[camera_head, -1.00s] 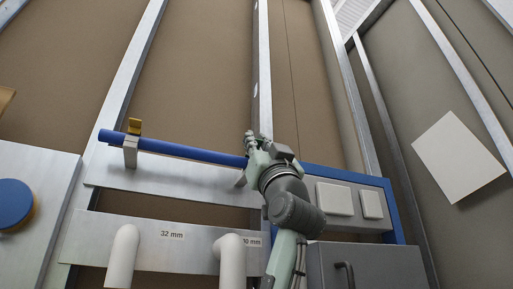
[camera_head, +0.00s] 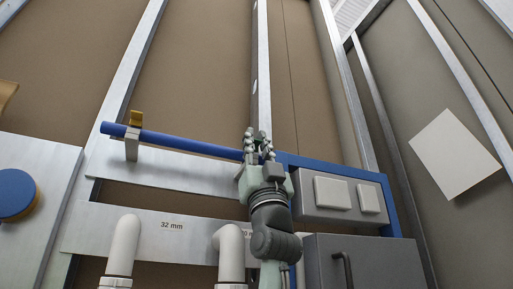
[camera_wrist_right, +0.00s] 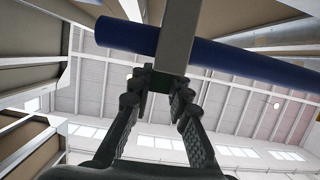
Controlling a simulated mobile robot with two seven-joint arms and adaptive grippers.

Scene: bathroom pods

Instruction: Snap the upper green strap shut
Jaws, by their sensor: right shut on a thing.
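My right gripper (camera_head: 258,142) is at the right end of the blue pipe (camera_head: 190,147), its fingers pointing up. The blue pipe (camera_wrist_right: 235,60) passes behind this bracket. The fingers hide most of the strap, so I cannot tell whether it is latched. My left gripper is not in view.
White pipes (camera_head: 123,245) stand below, by the 32 mm label. A grey switch box (camera_head: 334,195) and a grey cabinet (camera_head: 370,265) are on the right.

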